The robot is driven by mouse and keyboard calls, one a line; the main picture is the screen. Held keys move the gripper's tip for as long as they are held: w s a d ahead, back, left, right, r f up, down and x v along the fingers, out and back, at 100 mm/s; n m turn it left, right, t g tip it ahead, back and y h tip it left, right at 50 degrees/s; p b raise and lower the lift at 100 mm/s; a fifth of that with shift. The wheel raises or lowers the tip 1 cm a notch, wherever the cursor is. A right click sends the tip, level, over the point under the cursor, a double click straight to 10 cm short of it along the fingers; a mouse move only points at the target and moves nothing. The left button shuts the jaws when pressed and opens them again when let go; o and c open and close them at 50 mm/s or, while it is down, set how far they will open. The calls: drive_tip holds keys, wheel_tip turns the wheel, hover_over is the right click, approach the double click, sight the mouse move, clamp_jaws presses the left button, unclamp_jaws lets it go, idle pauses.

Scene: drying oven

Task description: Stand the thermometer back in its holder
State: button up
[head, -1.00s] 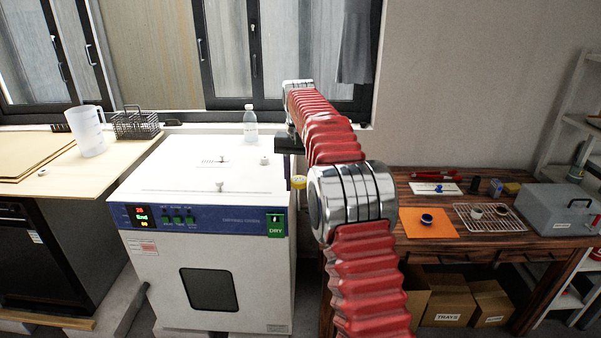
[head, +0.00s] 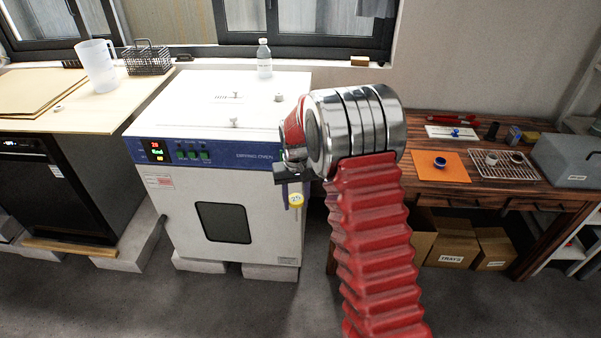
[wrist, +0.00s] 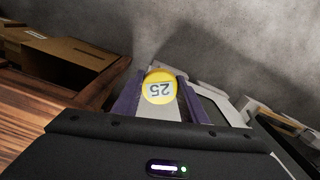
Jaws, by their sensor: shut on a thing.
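The thermometer shows as a yellow round head marked 25 (wrist: 159,87), between the purple fingers of my gripper (wrist: 160,98) in the wrist view. My gripper is shut on it. In the head view the yellow head (head: 295,200) hangs just below my dark gripper, in front of the drying oven's right front edge. I cannot clearly identify the holder. A small round white fitting (head: 279,97) stands on the right of the oven's top, left of my arm.
The drying oven (head: 220,175) has a white knob (head: 234,123) and a clear bottle (head: 264,58) on top. Left is a bench with a jug (head: 97,65) and wire basket (head: 147,58). Right, a wooden table (head: 440,186) carries an orange mat (head: 443,171) and wire rack (head: 508,166).

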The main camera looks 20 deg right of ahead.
drive_tip(key=s+a+f+n, duration=0.1)
drive_tip(key=s+a+f, duration=0.4)
drive_tip(key=s, duration=0.5)
wheel_tip(320, 180, down, 2)
drive_tip(key=shift+a, duration=0.15)
drive_tip(key=shift+a, duration=0.15)
